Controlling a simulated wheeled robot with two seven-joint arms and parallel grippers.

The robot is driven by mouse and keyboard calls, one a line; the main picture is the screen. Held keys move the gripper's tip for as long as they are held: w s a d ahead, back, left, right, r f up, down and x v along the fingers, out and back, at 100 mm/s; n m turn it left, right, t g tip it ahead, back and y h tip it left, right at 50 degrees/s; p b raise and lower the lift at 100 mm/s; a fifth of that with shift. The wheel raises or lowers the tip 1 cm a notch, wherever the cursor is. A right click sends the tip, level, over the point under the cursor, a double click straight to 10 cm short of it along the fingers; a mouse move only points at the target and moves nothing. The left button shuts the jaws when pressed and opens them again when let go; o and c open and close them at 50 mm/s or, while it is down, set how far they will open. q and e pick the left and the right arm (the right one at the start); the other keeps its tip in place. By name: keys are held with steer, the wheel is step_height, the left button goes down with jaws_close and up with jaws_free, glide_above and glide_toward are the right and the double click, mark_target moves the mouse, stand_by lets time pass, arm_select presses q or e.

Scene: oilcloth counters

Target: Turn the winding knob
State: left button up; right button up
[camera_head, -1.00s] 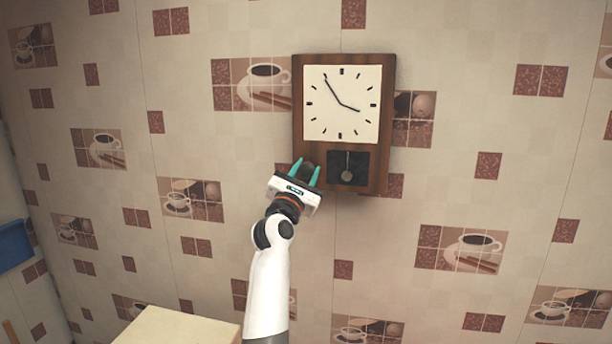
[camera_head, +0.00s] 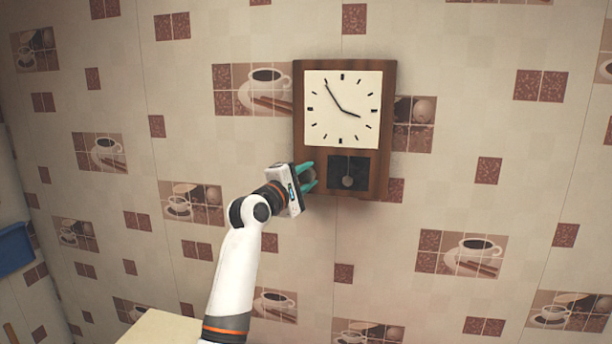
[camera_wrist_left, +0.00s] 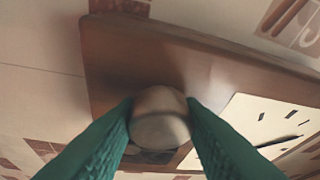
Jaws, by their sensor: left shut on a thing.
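A brown wooden wall clock (camera_head: 386,120) with a white square face (camera_head: 342,125) hangs on the wall in the head view. A dark pendulum window (camera_head: 348,173) is below the face. The round winding knob (camera_wrist_left: 160,117) is at the clock's lower left, between my left gripper's green fingers in the left wrist view. In the head view the knob is mostly hidden by the fingers. My left gripper (camera_head: 308,177) is shut on the knob, and its body is tilted, reaching in from the lower left. My right gripper is not in view.
The tiled wall (camera_head: 470,60) with coffee-cup pictures is flat and clear around the clock. A pale box-like top (camera_head: 160,328) is at the bottom left. A blue object (camera_head: 14,248) is at the left edge.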

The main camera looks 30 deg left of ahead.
arm_select(q)
steer(key=shift+m+g, duration=0.8)
steer(key=shift+m, duration=1.3)
steer(key=o, duration=1)
steer(key=shift+c, duration=0.2)
steer(key=s+a+b, duration=0.1)
steer(key=s+b, duration=0.4)
steer(key=s, duration=0.7)
steer(key=shift+a+r, duration=0.2)
steer(key=shift+a, duration=0.05)
